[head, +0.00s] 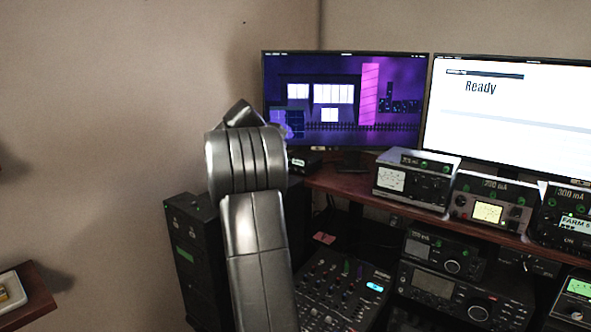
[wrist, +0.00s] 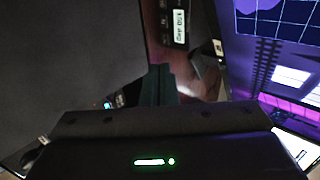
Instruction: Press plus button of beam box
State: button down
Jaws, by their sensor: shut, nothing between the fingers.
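The beam box (head: 305,161) is a small dark box with a pale display, on the desk below the purple monitor. Part of it is hidden behind my arm in the head view. In the wrist view the beam box (wrist: 153,22) is at the top, with a lit display (wrist: 179,26) reading sideways, apparently in degrees. I cannot make out the plus button. My gripper (wrist: 159,70) shows as dark, shut fingers pointing up the wrist view, below the box and apart from it in the picture. The fingers are empty. My arm hides them in the head view.
The purple monitor (head: 340,105) stands behind the beam box; a white "Ready" monitor (head: 510,110) is at right. Several metered boxes (head: 415,180) line the desk (head: 345,187). A mixer (head: 345,290) and radios sit lower. A black tower (head: 195,255) stands left.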

aim_at(303, 172)
jog(key=shift+w+f, duration=0.15)
jog(key=p+x, duration=0.2)
jog(key=x, duration=0.7)
jog(key=shift+w+d+f, duration=0.15)
jog(key=shift+w+f, duration=0.1)
jog(key=shift+f, duration=0.1)
